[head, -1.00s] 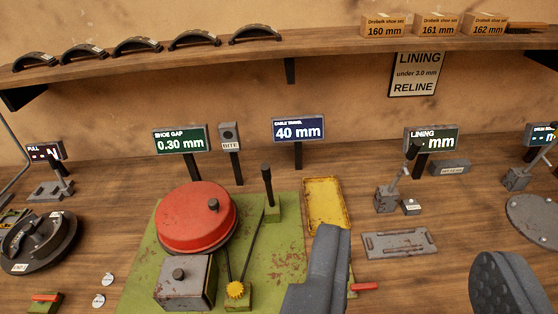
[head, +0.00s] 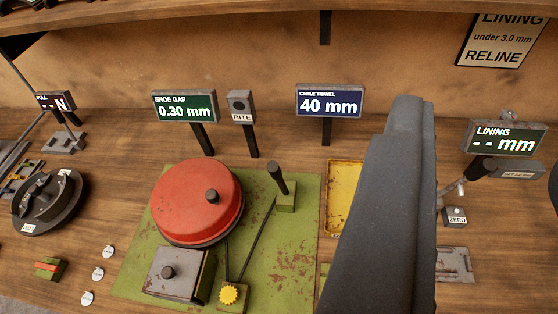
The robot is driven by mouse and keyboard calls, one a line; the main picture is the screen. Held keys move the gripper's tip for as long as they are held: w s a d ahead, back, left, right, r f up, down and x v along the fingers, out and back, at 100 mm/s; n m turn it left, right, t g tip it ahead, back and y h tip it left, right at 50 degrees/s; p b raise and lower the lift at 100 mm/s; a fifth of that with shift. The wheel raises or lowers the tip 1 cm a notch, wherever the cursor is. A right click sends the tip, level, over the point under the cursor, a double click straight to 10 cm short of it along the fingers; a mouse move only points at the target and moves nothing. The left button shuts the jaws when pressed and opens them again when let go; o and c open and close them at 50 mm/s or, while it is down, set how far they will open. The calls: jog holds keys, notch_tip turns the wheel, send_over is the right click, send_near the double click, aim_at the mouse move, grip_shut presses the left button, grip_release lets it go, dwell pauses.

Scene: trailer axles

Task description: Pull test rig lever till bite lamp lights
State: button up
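The test rig is a green, rust-marked plate (head: 285,262) with a red drum (head: 197,200) on it. Its lever (head: 278,178) has a black grip and stands tilted on a small green block, right of the drum. The bite lamp (head: 240,103) is a small grey box on a post behind the drum; its lens is dark. One large grey finger of my gripper (head: 388,200) shows right of the lever, apart from it, and covers part of the yellow tray. The other finger is out of view. Clear space beside the visible finger shows the gripper open and empty.
The shoe gap display (head: 185,107) reads 0.30 mm and the cable travel display (head: 329,101) reads 40 mm. A yellow tray (head: 340,190) lies right of the rig. A grey box (head: 180,275) and yellow knob (head: 229,294) stand at the rig's front.

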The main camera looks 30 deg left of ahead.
jog(key=shift+o, duration=0.7)
jog(key=shift+w, duration=0.1)
jog(key=w+a+f+n+y+b, duration=0.1)
jog(key=w+a+f, duration=0.2)
jog(key=a+f, duration=0.2)
jog(key=w+a+f+y+b, duration=0.1)
jog(key=w+a+f+b, duration=0.15)
jog(key=a+f, duration=0.3)
jog(key=w+a+f+b, duration=0.1)
jog(key=a+f, duration=0.2)
jog(key=f, duration=0.3)
jog(key=w+a+f+t+y+b, duration=0.1)
jog(key=w+a+f, duration=0.1)
jog(key=f, duration=0.4)
jog(key=w+a+f+b, duration=0.1)
jog(key=a+f, duration=0.2)
jog(key=f, duration=0.3)
jog(key=t+h+b, duration=0.1)
jog(key=t+b, duration=0.1)
send_near(273, 176)
jog(key=shift+m, duration=0.3)
jog(key=w+p, duration=0.2)
jog(key=w, duration=0.1)
jog(key=w+p, duration=0.3)
jog(key=w, duration=0.1)
jog(key=w+a+p, duration=0.1)
jog(key=w+p, duration=0.2)
jog(key=w, duration=0.1)
jog(key=shift+a+r, duration=0.1)
jog(key=shift+r, duration=0.3)
